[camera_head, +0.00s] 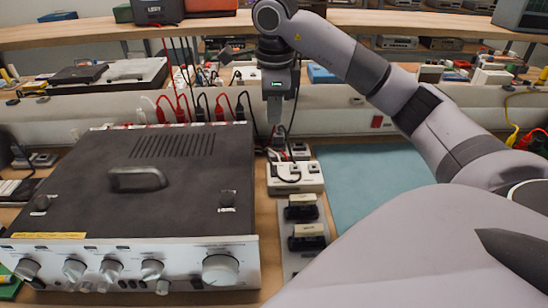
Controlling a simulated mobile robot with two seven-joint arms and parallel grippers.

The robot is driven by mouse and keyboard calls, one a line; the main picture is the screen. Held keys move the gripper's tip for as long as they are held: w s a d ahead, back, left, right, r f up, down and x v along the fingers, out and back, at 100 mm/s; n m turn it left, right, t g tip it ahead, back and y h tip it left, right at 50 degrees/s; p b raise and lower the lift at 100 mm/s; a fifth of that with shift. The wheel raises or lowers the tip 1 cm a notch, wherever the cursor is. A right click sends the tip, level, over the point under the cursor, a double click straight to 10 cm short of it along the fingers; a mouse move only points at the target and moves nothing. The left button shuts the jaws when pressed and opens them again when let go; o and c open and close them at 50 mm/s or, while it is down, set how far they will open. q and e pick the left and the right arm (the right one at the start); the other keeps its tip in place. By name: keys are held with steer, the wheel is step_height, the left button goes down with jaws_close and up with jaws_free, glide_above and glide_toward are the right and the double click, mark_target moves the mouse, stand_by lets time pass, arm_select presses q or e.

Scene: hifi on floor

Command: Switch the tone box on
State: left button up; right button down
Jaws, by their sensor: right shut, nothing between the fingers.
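A large dark box (160,165) with a silver front panel stands on the bench at left. Its front carries several knobs and small switches, and a handle (137,179) sits on top. I take it as the tone box, though no label is readable. Its switch positions are too small to tell. My right gripper (275,122) points down, shut and empty, behind the box's right rear corner, near the cables. It appears apart from the box. My left gripper is not in view.
A white socket strip (296,178) and a grey strip with black switches (305,235) lie right of the box. Red and black cables (190,105) rise behind it. A wooden shelf (400,22) spans the back. A teal mat (370,180) is clear at right.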

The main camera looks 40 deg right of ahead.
mark_target(274, 167)
steer(key=f, duration=0.9)
steer(key=w+d+f, duration=0.1)
steer(key=f, duration=0.3)
steer(key=shift+w+f, duration=0.1)
steer(key=shift+f, duration=0.15)
steer(key=shift+f+b, duration=0.1)
steer(key=shift+b, duration=0.2)
steer(key=shift+w+d+f, duration=0.1)
steer(key=shift+d+f, duration=0.05)
steer(key=shift+f, duration=0.1)
steer(key=shift+r, duration=0.1)
steer(key=shift+s+a, duration=0.6)
steer(key=shift+s, duration=0.05)
